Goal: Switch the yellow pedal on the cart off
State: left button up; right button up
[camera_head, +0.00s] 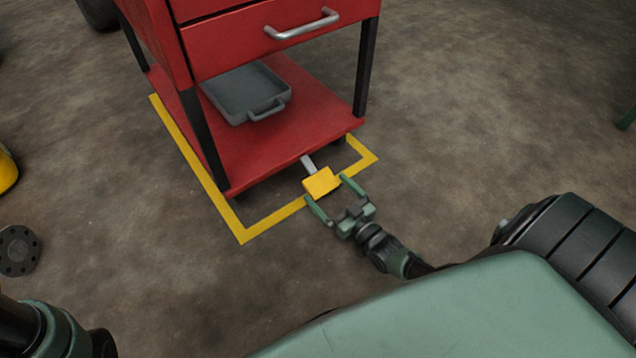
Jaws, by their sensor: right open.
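The yellow pedal (321,182) sticks out on a short grey lever from under the lower shelf of the red cart (262,140). My right gripper (334,190) is open, with its green fingers on either side of the pedal in this view. I cannot tell whether the fingers touch the pedal or how high they are over it. My left gripper is not in view; only part of my left arm shows at the bottom left.
A grey tray (240,92) lies on the cart's lower shelf. A drawer with a metal handle (302,24) is above it. Yellow tape (240,230) outlines the floor around the cart. A dark flanged disc (17,250) lies at the left. The floor right of the cart is clear.

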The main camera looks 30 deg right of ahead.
aim_at(317, 180)
jog(key=w, duration=0.1)
jog(key=w+b, duration=0.1)
jog(key=w, duration=0.2)
jog(key=shift+w+a+f+b, duration=0.2)
jog(key=shift+a+b, duration=0.05)
jog(key=shift+b, duration=0.15)
jog(key=shift+w+r, duration=0.15)
jog(key=shift+w, duration=0.3)
